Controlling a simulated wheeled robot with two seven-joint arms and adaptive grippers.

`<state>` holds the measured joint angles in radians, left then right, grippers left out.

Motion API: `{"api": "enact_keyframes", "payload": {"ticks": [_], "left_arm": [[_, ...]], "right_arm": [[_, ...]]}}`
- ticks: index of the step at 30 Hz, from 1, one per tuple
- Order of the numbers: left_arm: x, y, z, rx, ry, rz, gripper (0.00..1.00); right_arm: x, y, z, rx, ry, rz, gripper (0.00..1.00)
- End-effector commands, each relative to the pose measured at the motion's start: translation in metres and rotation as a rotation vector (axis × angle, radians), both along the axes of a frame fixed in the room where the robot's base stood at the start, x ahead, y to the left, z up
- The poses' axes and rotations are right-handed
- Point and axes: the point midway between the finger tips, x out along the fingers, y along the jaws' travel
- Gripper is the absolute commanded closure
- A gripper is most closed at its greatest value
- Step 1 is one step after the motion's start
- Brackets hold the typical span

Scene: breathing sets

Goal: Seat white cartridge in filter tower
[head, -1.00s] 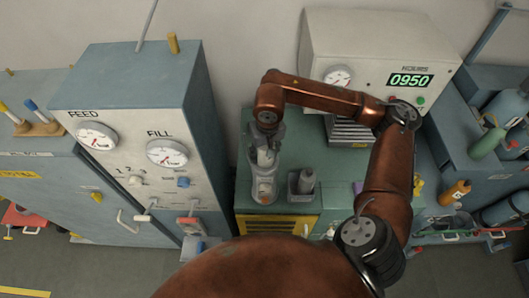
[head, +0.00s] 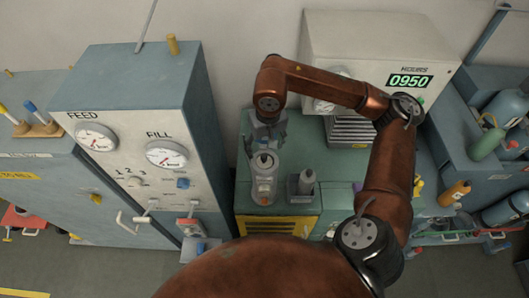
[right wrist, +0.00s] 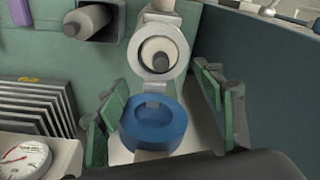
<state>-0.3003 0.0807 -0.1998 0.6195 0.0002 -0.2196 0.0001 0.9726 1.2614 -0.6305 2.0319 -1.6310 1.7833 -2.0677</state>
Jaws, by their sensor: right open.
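The filter tower (head: 264,190) stands upright on the green cabinet top, with a clear grey body. The white cartridge (head: 264,161), with a dark knob on top, stands in the tower's mouth; how deep it sits I cannot tell. The right wrist view shows the cartridge (right wrist: 158,55) end-on inside the tower's pale round collar (right wrist: 133,58). My right gripper (right wrist: 163,105) is open and empty, its green-padded fingers apart, just behind and above the tower in the head view. A blue ring-shaped piece (right wrist: 155,128) shows between the fingers, beside the tower. My left gripper is not in view.
A grey holder (head: 294,189) with a grey cylinder (head: 306,182) stands right of the tower. The tall gauge cabinet (head: 140,150) rises close on the left. The hours box (head: 375,60) and a finned block (head: 352,131) stand behind.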

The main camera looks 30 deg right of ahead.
Motion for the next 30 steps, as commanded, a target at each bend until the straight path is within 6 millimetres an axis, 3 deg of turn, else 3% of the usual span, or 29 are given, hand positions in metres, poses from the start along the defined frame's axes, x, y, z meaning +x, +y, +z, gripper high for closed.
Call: {"api": "enact_keyframes", "payload": {"ticks": [6,12,30], "left_arm": [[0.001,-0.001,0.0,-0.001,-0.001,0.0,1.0],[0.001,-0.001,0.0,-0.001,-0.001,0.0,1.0],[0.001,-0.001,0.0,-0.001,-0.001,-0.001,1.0]], "right_arm": [[-0.004,0.001,0.043,0.0,-0.003,0.001,0.38],[-0.008,0.001,0.063,0.001,0.0,0.001,0.38],[-0.008,0.001,0.067,0.0,0.001,0.001,0.38]]}}
